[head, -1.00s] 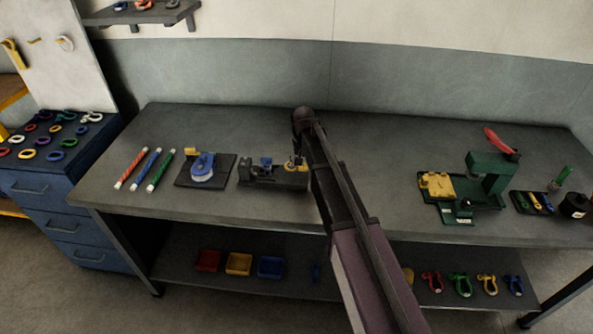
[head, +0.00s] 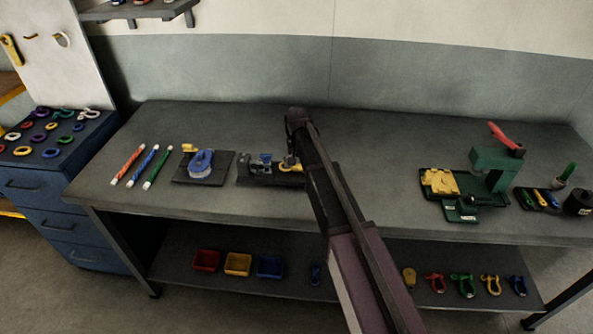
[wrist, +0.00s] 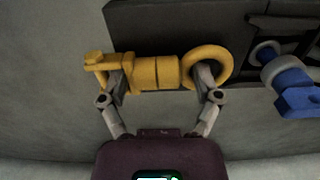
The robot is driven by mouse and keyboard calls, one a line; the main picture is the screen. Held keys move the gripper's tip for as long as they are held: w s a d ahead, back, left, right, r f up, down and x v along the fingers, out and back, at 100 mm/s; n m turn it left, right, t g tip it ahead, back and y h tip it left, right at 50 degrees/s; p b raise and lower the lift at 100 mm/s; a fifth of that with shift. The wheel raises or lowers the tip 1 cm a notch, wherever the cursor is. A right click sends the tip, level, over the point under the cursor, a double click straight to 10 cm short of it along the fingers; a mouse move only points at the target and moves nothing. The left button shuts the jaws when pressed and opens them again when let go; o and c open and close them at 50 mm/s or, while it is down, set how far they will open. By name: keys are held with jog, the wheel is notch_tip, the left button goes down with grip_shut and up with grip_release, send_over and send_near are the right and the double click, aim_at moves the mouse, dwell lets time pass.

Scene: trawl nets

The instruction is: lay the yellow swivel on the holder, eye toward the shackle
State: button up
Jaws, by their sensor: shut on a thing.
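The yellow swivel (wrist: 150,73) is between the two fingers of my gripper (wrist: 162,80), which is shut on it. Its round eye (wrist: 207,68) points right, toward the blue shackle (wrist: 292,88), with a gap between them. The dark holder (wrist: 185,28) lies behind the swivel in the wrist view; I cannot tell whether they touch. In the head view the holder (head: 258,181) stands mid-bench, the blue shackle (head: 265,158) is on it, and a bit of the swivel (head: 289,162) shows. My arm hides the holder's right end and my fingers there.
Left of the holder are a blue-and-white piece on a dark plate (head: 205,180) and several striped rods (head: 148,167). A green press (head: 493,168) with a yellow block (head: 440,181) stands on the right. The bench between my arm and the press is clear.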

jog(key=shift+f, duration=0.4)
jog(key=o, duration=1.1)
jog(key=shift+r, duration=0.1)
jog(key=shift+r, duration=0.15)
notch_tip(320, 180, up, 12)
jog(key=p, duration=1.2)
jog(key=s+d, duration=2.2)
jog(key=s, duration=0.4)
jog(key=shift+d+n, duration=0.3)
jog(key=shift+d, duration=0.1)
